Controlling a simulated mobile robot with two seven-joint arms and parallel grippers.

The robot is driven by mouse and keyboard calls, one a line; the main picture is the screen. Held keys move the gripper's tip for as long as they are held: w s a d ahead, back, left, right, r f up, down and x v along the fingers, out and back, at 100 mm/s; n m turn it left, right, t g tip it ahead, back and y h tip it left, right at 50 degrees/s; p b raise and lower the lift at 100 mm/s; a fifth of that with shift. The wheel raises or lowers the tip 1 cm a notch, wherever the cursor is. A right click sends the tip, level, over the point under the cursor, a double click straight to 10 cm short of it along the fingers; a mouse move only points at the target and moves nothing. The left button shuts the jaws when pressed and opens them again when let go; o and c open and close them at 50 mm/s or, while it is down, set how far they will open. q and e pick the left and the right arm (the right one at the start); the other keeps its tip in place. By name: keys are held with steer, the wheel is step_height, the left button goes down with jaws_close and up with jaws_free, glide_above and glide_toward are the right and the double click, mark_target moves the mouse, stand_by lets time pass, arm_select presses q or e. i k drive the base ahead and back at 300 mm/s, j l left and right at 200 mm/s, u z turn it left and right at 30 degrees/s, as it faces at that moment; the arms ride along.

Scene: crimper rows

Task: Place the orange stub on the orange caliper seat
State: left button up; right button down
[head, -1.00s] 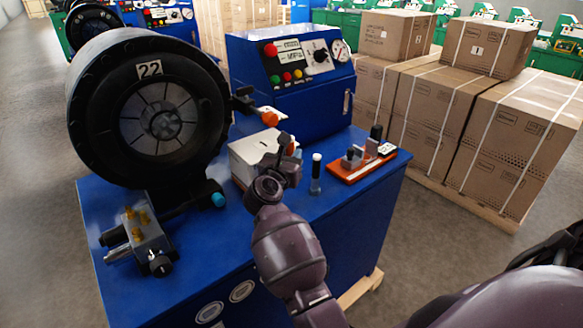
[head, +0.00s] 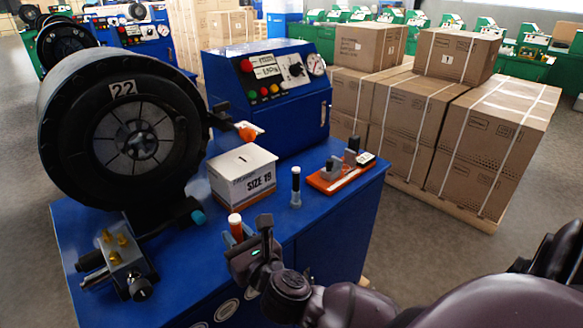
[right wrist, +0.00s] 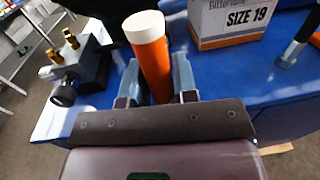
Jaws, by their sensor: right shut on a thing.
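The orange stub (head: 236,226) is an upright orange cylinder with a white top. My right gripper (head: 240,236) is shut on it at the front edge of the blue bench. In the right wrist view the stub (right wrist: 150,52) stands between the two grey fingers (right wrist: 156,85), leaning slightly. Its lower end is hidden by the gripper. A low orange base with grey upright blocks (head: 324,183), apparently the caliper seat, lies at the bench's right end, to the right of the gripper. My left gripper is not in view.
A grey block with brass fittings (head: 122,262) is at the left. The big round crimper head (head: 125,140) and control box (head: 270,100) stand behind.

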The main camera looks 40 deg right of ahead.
mark_target(344, 166)
steer(key=l+u, duration=0.3)
steer(key=u, duration=0.35)
steer(key=k+l+u, duration=0.15)
steer(key=l, duration=0.25)
steer(key=l+u, duration=0.15)
steer(key=l, duration=0.2)
steer(key=k+l, duration=0.15)
steer(key=l, duration=0.25)
steer(key=k+l+u, duration=0.1)
steer(key=l, duration=0.3)
steer(key=k+l, duration=0.2)
steer(key=l, duration=0.2)
steer(key=k+l, duration=0.15)
steer(key=l, duration=0.25)
steer(key=k+l+u, duration=0.1)
steer(key=l, duration=0.3)
steer(key=k+l, duration=0.25)
steer(key=l+u, duration=0.05)
steer(key=l, duration=0.05)
